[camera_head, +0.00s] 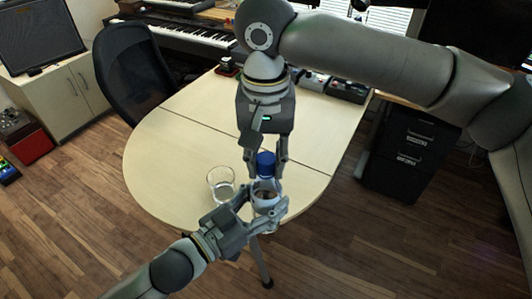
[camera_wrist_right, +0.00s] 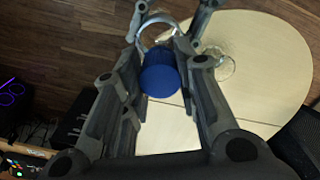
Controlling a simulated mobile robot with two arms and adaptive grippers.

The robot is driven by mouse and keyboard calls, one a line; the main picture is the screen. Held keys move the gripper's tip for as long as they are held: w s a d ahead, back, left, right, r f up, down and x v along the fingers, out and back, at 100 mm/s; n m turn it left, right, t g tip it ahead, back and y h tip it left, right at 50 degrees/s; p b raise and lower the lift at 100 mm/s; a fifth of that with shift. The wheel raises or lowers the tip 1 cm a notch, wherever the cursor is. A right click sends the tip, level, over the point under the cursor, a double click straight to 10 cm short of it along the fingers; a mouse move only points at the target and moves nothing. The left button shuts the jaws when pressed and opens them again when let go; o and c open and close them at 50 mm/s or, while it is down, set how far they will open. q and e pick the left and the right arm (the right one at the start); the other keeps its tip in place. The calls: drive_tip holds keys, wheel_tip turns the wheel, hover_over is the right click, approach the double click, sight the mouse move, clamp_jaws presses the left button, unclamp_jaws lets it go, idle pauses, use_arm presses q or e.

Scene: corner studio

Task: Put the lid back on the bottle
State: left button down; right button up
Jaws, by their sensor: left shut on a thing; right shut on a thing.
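The blue lid (camera_head: 265,163) is between the fingers of my right gripper (camera_head: 265,168), which is shut on it and points downward from above. In the right wrist view the lid (camera_wrist_right: 161,77) shows as a blue round shape between the fingers of my right gripper (camera_wrist_right: 160,85). The bottle (camera_head: 264,196) is clear, stands upright below the lid, and my left gripper (camera_head: 265,208) is shut around it. The lid is directly above the bottle's top. I cannot tell whether the two touch, because the fingers hide the join.
A clear drinking glass (camera_head: 221,187) stands on the pale table (camera_head: 175,165) just left of the bottle. The table is otherwise mostly clear. A black chair (camera_head: 133,75) is at the left, a dark drawer cabinet (camera_head: 408,150) at the right, and a keyboard (camera_head: 185,36) behind.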

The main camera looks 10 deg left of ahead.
drive_tip(key=m, duration=0.7)
drive_tip(key=shift+m, duration=0.4)
drive_tip(key=m, duration=0.5)
drive_tip(key=shift+a, duration=0.1)
drive_tip(key=m, duration=0.3)
drive_tip(key=o, duration=0.6)
